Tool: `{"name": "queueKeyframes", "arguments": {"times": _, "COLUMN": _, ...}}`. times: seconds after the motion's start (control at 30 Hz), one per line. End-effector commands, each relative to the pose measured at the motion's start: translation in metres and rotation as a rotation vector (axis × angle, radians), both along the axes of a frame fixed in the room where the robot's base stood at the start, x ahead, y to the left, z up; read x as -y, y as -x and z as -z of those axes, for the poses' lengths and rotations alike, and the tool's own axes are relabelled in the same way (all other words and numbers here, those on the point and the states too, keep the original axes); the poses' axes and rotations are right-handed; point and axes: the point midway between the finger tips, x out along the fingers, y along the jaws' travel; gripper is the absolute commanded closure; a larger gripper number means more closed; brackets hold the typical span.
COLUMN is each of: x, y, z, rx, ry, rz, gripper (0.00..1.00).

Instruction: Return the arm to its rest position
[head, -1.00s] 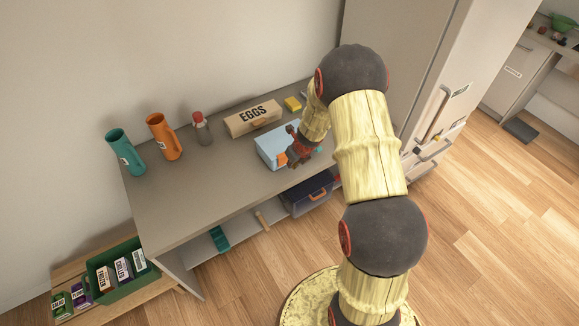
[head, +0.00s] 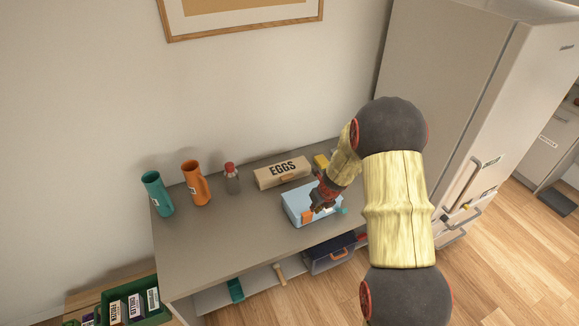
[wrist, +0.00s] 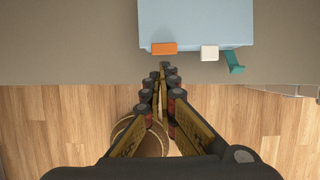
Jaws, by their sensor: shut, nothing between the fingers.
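My gripper (head: 318,205) is in front of and above the light blue box (head: 296,205) on the grey counter in the head view. In the wrist view my gripper (wrist: 165,72) is shut with its fingertips together and nothing between them. The blue box (wrist: 195,22) lies beyond the fingertips, with an orange block (wrist: 164,48), a white block (wrist: 209,53) and a teal crank-like handle (wrist: 234,62) along its near side. My arm bends down from a dark upper joint and partly hides the counter's right end.
On the counter (head: 215,245) stand a teal jug (head: 157,194), an orange jug (head: 195,184), a red-capped bottle (head: 232,178) and an EGGS carton (head: 283,172). A yellow item (head: 321,161) sits behind the box. A fridge (head: 450,110) stands right. A dark bin (head: 328,254) is on the lower shelf.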

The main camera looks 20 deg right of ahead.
Motion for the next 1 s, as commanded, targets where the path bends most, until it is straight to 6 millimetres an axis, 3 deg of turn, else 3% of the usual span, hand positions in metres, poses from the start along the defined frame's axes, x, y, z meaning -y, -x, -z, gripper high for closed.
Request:
{"name": "queueKeyframes", "arguments": {"times": 0.27, "x": -0.002, "y": 0.001, "z": 0.0, "rx": -0.001, "ry": 0.029, "rz": -0.096, "gripper": 1.0}}
{"name": "queueKeyframes", "arguments": {"times": 0.37, "x": -0.01, "y": 0.008, "z": 0.003, "rx": -0.016, "ry": 0.064, "rz": -0.281, "gripper": 1.0}}
{"name": "queueKeyframes", "arguments": {"times": 0.53, "x": -0.039, "y": 0.056, "z": 0.012, "rx": -0.075, "ry": 0.108, "rz": -0.764, "gripper": 1.0}}
{"name": "queueKeyframes", "arguments": {"times": 0.8, "x": -0.085, "y": 0.129, "z": -0.045, "rx": -0.021, "ry": 0.25, "rz": -1.622, "gripper": 1.0}}
{"name": "queueKeyframes", "arguments": {"times": 1.0, "x": -0.112, "y": 0.182, "z": -0.087, "rx": 0.036, "ry": 0.397, "rz": -2.148, "gripper": 1.0}}
